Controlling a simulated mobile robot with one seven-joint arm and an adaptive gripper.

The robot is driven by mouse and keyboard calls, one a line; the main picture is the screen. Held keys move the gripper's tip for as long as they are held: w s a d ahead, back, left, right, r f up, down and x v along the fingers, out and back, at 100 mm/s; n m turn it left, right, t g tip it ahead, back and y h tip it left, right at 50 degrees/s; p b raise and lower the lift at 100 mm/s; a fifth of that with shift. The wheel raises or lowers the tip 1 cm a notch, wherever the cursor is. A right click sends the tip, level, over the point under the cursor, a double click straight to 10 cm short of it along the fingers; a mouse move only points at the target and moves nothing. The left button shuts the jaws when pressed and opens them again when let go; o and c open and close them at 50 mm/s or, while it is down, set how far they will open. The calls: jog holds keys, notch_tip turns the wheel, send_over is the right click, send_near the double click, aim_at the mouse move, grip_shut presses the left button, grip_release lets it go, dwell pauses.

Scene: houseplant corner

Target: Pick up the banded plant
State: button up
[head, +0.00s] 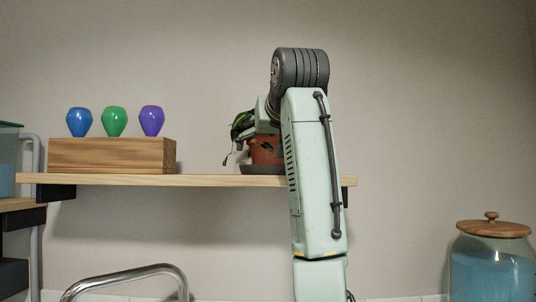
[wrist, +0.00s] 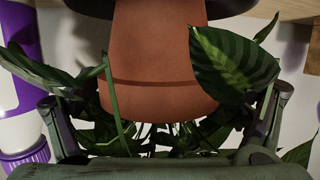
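The banded plant has green leaves with lighter and darker bands (wrist: 237,66) and stands in a terracotta pot (wrist: 160,45). In the head view the pot (head: 264,152) stands on a dark saucer (head: 258,169) on the wooden shelf, partly hidden by my arm. The wrist view shows it upside down, saucer at the top. My gripper (wrist: 164,100) is open, one finger on each side of the pot, with gaps showing on both sides. Leaves hang between and around the fingers. In the head view my arm hides most of the gripper.
A white and purple bottle (wrist: 20,95) stands close beside the plant in the wrist view. On the shelf (head: 215,180), left of the plant, a wooden block (head: 112,156) holds blue, green and purple bulbs. A lidded blue jar (head: 492,265) is at lower right.

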jog(key=c, duration=1.3)
jog(key=shift+r, duration=0.1)
